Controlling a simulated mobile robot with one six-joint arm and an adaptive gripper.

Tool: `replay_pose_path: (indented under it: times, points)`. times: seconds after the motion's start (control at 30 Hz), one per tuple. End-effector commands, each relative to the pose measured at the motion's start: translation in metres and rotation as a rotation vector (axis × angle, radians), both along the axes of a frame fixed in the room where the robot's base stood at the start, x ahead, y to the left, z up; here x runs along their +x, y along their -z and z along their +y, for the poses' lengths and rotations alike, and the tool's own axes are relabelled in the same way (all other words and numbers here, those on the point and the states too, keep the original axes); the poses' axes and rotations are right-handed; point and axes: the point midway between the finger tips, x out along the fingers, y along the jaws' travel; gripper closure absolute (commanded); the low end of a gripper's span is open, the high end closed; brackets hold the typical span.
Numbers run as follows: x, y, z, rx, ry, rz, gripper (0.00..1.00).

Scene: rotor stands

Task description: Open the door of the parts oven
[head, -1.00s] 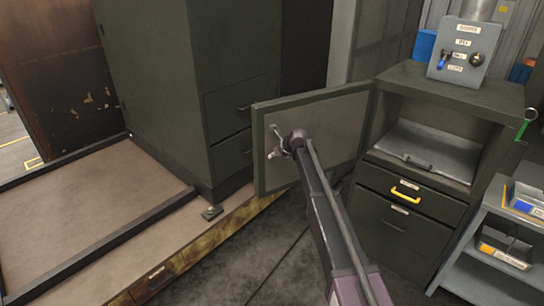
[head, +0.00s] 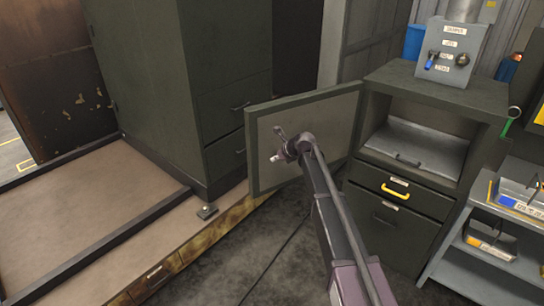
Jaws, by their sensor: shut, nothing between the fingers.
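The parts oven (head: 378,165) is a dark green cabinet at the right of the head view. Its door (head: 322,123) stands wide open, swung out to the left, with its grey inner face towards me. The oven's compartment is exposed and holds a grey tray (head: 408,160) with a dark handle. My gripper (head: 276,158) is shut and empty, in front of the door's inner face near its left part. I cannot tell whether it touches the door.
A grey control box (head: 450,52) with a blue lever and a dark knob stands on the oven. Below the compartment is a drawer with a yellow handle (head: 394,191). A grey shelf (head: 470,262) with bins stands at the right. A tall green cabinet (head: 190,80) stands behind the door at left.

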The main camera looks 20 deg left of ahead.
Motion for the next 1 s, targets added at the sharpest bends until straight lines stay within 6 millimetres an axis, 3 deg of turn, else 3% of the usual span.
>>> replay_pose_path:
  times: [0.1, 0.33, 1.0]
  points:
    - [-0.008, -0.014, -0.008, 0.0, 0.001, 0.001, 1.0]
    - [-0.016, -0.025, -0.018, 0.0, 0.001, 0.001, 1.0]
    - [-0.021, -0.026, -0.024, -0.012, -0.013, -0.009, 1.0]
